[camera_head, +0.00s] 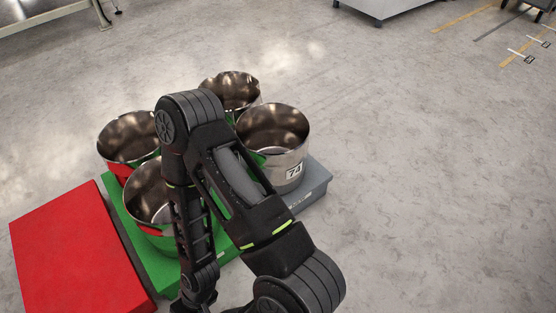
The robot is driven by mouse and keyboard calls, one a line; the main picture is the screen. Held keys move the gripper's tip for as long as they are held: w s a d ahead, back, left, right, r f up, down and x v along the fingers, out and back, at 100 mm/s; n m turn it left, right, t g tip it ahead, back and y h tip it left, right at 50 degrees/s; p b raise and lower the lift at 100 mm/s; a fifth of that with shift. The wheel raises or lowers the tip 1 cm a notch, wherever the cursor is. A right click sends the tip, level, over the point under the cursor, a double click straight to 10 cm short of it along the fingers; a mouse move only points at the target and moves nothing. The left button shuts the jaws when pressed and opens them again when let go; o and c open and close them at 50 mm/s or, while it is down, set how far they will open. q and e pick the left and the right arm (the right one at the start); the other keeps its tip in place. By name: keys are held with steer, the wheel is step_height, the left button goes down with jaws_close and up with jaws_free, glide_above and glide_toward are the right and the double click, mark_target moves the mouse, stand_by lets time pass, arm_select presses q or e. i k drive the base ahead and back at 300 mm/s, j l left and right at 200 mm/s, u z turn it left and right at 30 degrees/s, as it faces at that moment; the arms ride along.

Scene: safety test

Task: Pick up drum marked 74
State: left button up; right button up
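The drum marked 74 (293,150) is an open, shiny metal drum. It stands upright at the right of a group of drums, on the grey part of a low platform (318,178). Its white label with black digits faces the front right. One of my arms rises from the bottom of the picture, bends sharply and folds back down, covering the drum's left edge and part of the group. I cannot tell which arm it is. No fingertips of either gripper show. Nothing is seen holding the drum.
Other open metal drums stand close by: one behind (236,88), one at left (125,140) and one in front left (148,190), partly behind my arm. A green base (150,262) and a red slab (75,250) lie at left. The floor at right is clear.

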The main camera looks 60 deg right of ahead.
mark_target(276, 134)
steer(key=z, duration=0.45)
steer(key=i+z, duration=0.1)
steer(key=z, duration=0.3)
steer(key=j+z, duration=0.1)
steer(key=z, duration=0.35)
steer(key=i+j+z, duration=0.1)
steer(key=z, duration=0.75)
steer(key=i+j, duration=0.05)
steer(key=j, duration=0.05)
